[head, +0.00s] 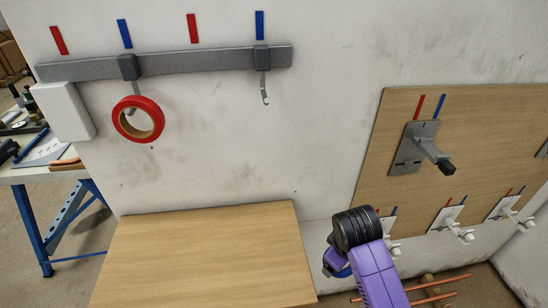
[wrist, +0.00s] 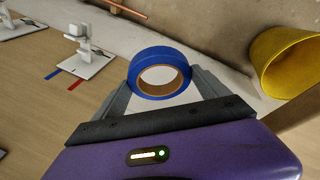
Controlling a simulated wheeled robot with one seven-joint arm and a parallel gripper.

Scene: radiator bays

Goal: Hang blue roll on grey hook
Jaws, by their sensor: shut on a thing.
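The blue roll (wrist: 158,56) is a ring of blue tape with a brown core. My gripper (wrist: 162,88) is shut on it, with one finger on each side. In the head view a bit of the blue roll (head: 343,272) shows beside my gripper (head: 336,262), low at centre right and mostly hidden by my wrist. A grey rail (head: 200,61) on the wall carries an empty grey hook (head: 264,88) at right. A red roll (head: 118,119) hangs on its left hook. A larger grey hook (head: 430,152) on a grey plate sticks out from the wooden board, empty.
Red and blue strips mark the hooks. White hooks (head: 462,231) line the lower wooden board (head: 375,160); one white hook (wrist: 88,50) shows near my gripper in the wrist view. A wooden tabletop (head: 200,255) lies below the rail. A yellow bucket (wrist: 285,65) and copper pipes (head: 435,283) are nearby.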

